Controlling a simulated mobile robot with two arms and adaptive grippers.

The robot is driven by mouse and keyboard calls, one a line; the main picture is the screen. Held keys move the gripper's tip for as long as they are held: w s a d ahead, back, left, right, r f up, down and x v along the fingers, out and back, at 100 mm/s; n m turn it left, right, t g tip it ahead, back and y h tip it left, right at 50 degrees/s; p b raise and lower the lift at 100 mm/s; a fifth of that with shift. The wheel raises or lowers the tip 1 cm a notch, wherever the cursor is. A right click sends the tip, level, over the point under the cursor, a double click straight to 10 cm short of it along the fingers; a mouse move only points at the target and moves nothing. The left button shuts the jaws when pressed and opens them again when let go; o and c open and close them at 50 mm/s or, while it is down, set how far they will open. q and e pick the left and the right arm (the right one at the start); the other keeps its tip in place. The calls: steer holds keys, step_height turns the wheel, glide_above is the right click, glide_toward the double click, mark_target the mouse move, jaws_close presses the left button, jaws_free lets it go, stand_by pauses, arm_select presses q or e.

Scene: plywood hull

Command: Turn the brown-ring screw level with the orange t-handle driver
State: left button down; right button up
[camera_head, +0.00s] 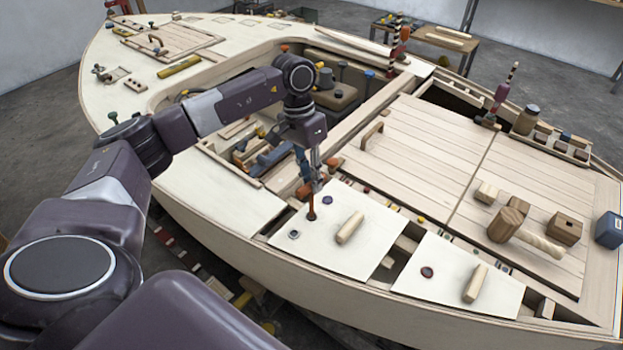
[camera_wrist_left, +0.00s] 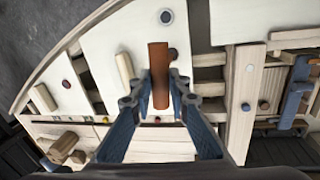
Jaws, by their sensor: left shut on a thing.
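My left gripper (camera_head: 314,178) points down over the near white panel (camera_head: 355,262) and is shut on the orange t-handle driver (camera_head: 311,201). In the left wrist view the driver's orange-brown bar (camera_wrist_left: 159,76) lies between the fingertips (camera_wrist_left: 160,102). The driver's lower end stands at or just over the brown-ring screw, which the driver mostly hides in the head view. The brown-ring screw (camera_wrist_left: 173,54) shows partly beside the bar in the wrist view. I cannot tell whether the driver is seated in it, nor the screw's angle. My right gripper is not in view.
The panel also bears a grey-ring screw (camera_head: 293,234), a blue-ring screw (camera_head: 327,200) and a wooden grip (camera_head: 350,228). A second panel (camera_head: 450,290) has a dark red-ring screw (camera_head: 427,272). A mallet (camera_head: 508,226) and wooden blocks lie on the deck at right.

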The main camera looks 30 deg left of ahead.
arm_select(q)
steer(key=shift+b, duration=0.35)
stand_by(0.6)
steer(key=shift+f, duration=0.1)
steer(key=shift+n, duration=0.6)
steer(key=n+b, duration=0.1)
steer(key=n, duration=0.2)
steer(key=shift+s+n+t, duration=0.15)
steer(key=shift+n+t, duration=0.25)
steer(key=n+b, duration=0.1)
steer(key=n, duration=0.1)
steer(key=shift+a+n+t, duration=0.1)
steer(key=shift+n+t, duration=0.2)
steer(key=shift+n, duration=1.2)
